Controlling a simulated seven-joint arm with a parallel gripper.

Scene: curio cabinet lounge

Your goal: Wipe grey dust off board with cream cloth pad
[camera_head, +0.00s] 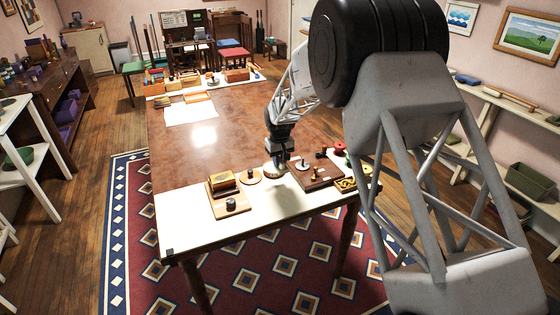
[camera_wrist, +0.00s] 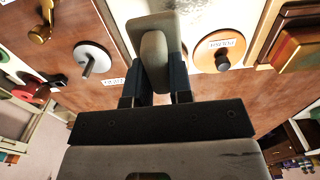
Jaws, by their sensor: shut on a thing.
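My gripper (camera_wrist: 156,74) is shut on the rounded pale handle of the cream cloth pad (camera_wrist: 135,32), one finger on each side. The pad's flat part extends beyond the fingers. Next to it in the wrist view is a pale, grey-speckled surface (camera_wrist: 197,18), which looks like the dusty board. I cannot tell whether the pad touches it. In the head view my gripper (camera_head: 279,160) is low over the cream strip of the table, between the round knob disc and the dark brown board. The pad and the dusty surface are small and mostly hidden there.
A wooden board with a brass-topped block (camera_head: 222,182) and a dark brown board (camera_head: 316,181) flank my gripper. The tabletop (camera_head: 205,155) has bare room behind.

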